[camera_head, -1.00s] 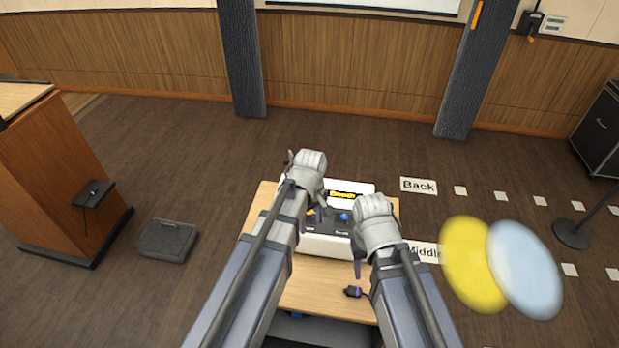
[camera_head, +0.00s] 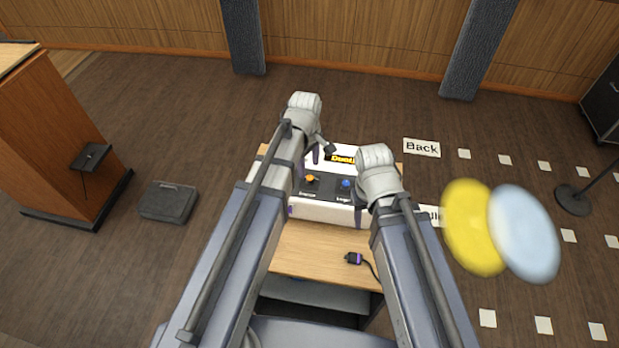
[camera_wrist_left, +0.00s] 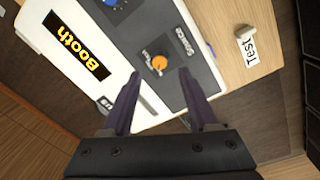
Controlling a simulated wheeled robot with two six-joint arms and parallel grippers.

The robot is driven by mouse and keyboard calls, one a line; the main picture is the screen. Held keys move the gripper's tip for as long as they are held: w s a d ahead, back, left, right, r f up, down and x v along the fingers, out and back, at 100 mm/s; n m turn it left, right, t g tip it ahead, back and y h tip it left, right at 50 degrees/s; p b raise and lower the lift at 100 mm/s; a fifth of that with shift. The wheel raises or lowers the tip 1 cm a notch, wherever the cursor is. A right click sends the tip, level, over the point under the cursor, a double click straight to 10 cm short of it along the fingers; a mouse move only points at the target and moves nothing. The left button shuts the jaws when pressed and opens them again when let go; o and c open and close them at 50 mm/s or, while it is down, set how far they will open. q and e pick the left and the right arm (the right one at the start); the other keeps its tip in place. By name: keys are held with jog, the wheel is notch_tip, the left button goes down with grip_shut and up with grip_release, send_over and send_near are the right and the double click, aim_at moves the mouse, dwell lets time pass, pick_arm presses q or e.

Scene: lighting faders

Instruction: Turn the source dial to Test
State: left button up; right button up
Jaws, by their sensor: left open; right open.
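The orange source dial (camera_head: 311,179) sits on the dark panel of the white booth box (camera_head: 325,211), left of a blue dial (camera_head: 346,184). In the left wrist view the orange dial (camera_wrist_left: 159,63) lies just beyond my left fingertips, beside the word "Source". A white "Test" label (camera_wrist_left: 252,46) stands on the wooden table there. My left gripper (camera_wrist_left: 158,75) is open, with nothing between its fingers. In the head view it is partly hidden by its arm, above the box's left side. My right gripper is at the box's right side, with its fingers mostly hidden behind the wrist.
The box stands on a small wooden table (camera_head: 315,255). A dark plug with a cable (camera_head: 354,258) lies at the table's front right. Yellow and pale blue discs (camera_head: 524,235) show at right. A lectern (camera_head: 60,140) stands left, with a black case (camera_head: 168,202) on the floor.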

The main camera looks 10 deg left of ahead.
aim_at(310, 177)
pick_arm(q)
notch_tip(310, 177, down, 5)
jog(key=b, duration=0.4)
jog(key=shift+w, duration=0.15)
jog(key=shift+c, duration=0.3)
grip_shut()
